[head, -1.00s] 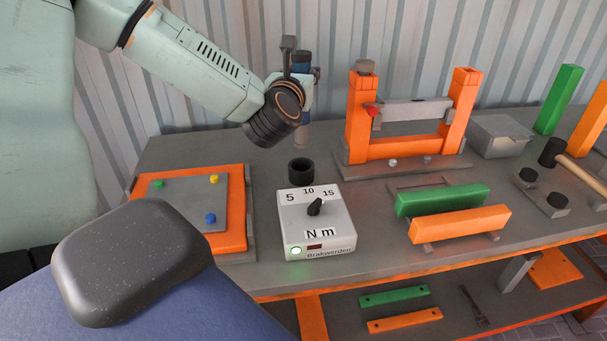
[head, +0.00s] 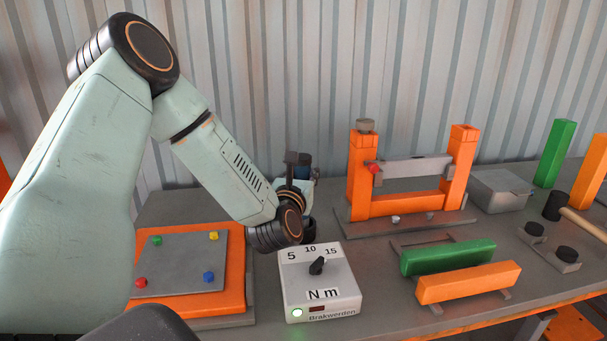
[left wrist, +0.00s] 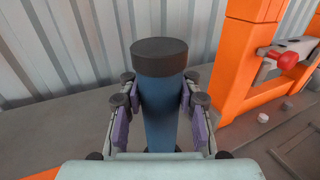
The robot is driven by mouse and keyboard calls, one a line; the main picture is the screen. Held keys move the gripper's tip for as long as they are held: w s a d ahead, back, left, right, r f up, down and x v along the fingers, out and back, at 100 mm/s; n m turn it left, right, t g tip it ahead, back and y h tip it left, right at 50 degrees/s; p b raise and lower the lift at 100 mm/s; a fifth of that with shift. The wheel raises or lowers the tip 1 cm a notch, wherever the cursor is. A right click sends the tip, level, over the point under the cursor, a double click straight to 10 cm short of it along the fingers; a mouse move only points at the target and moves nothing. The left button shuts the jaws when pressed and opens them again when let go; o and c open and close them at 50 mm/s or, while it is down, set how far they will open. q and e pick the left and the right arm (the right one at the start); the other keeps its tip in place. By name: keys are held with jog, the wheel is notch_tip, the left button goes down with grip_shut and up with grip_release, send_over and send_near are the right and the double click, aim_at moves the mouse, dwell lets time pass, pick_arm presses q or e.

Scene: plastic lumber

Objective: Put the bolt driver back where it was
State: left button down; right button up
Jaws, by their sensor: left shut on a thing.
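The bolt driver is blue with a dark cap and stands upright in my left gripper; its top (head: 304,167) shows above the gripper in the head view. In the left wrist view the driver (left wrist: 158,105) is clasped between the purple finger pads. My left gripper (head: 297,186) is shut on it. The black round holder (head: 309,231) stands on the bench right below, partly hidden by my wrist. The driver's lower end is hidden, so I cannot tell whether it is inside the holder. My right gripper is not in view.
The torque box (head: 318,285) with its dial stands just in front of the holder. An orange frame (head: 362,175) with a grey bar stands to the right. An orange-edged board (head: 240,270) with coloured knobs lies to the left. Green (head: 447,257) and orange (head: 468,283) bars lie on the right.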

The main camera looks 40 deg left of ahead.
pick_arm(q)
jog(key=c, duration=1.4)
grip_release()
jog(key=shift+s+d, duration=0.1)
jog(key=shift+d, duration=0.05)
jog(key=shift+c, duration=0.2)
jog(key=o, duration=0.3)
jog(key=shift+s+d+r, duration=0.15)
jog(key=shift+s+r, duration=0.05)
jog(key=shift+r, duration=0.05)
jog(key=shift+o, duration=0.9)
jog(key=shift+w+a+f, duration=0.2)
jog(key=shift+w, duration=0.05)
jog(key=shift+s+d+r, duration=0.15)
jog(key=shift+s+d, duration=0.1)
jog(key=shift+s, duration=0.15)
jog(key=v, duration=1.1)
jog(key=shift+s, duration=0.2)
jog(key=shift+w, duration=0.1)
